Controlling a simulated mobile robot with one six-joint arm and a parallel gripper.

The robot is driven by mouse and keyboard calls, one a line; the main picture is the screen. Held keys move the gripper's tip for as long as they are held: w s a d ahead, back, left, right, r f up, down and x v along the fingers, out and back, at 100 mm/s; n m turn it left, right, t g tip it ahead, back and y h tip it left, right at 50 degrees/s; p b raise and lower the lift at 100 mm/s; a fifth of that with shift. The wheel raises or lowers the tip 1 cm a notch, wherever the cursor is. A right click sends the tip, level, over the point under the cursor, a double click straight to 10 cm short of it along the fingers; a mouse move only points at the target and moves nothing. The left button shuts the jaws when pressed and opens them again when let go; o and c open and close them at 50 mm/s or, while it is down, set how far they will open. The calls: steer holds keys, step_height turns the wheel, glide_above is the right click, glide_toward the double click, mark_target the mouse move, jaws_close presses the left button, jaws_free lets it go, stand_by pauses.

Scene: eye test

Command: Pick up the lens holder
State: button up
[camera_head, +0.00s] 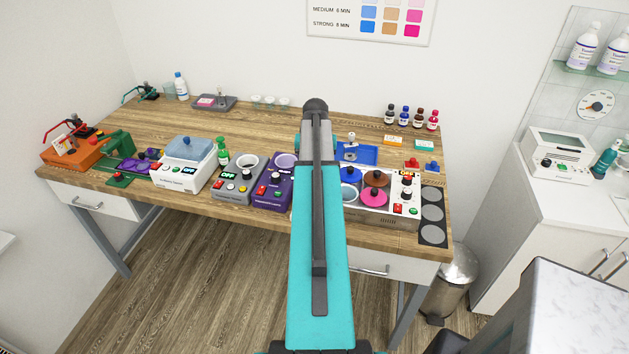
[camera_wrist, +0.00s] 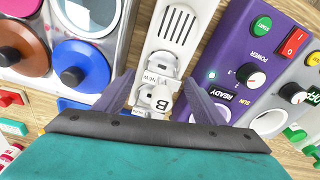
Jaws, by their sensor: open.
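In the wrist view, a white piece with dark slots (camera_wrist: 178,25) lies between a purple unit and a unit with coloured lids. Small white parts marked NEW and B (camera_wrist: 160,98) are at its near end. I cannot tell for sure whether this is the lens holder. My gripper (camera_wrist: 157,80) is open, with one grey-purple finger on each side of the small white parts. I cannot tell whether the fingers touch them. In the head view my teal arm hides this spot and the gripper.
The purple unit (camera_head: 273,194) stands left of my arm, the white unit with coloured lids (camera_head: 394,209) right of it. A grey unit (camera_head: 235,185) and a white bath with blue lid (camera_head: 185,175) stand farther left. A blue tray (camera_head: 368,150) lies behind.

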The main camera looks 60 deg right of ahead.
steer(key=shift+c, duration=0.4)
steer(key=c, duration=0.9)
steer(key=shift+r, duration=0.2)
steer(key=shift+r+b, duration=1.7)
steer(key=shift+r, duration=3.1)
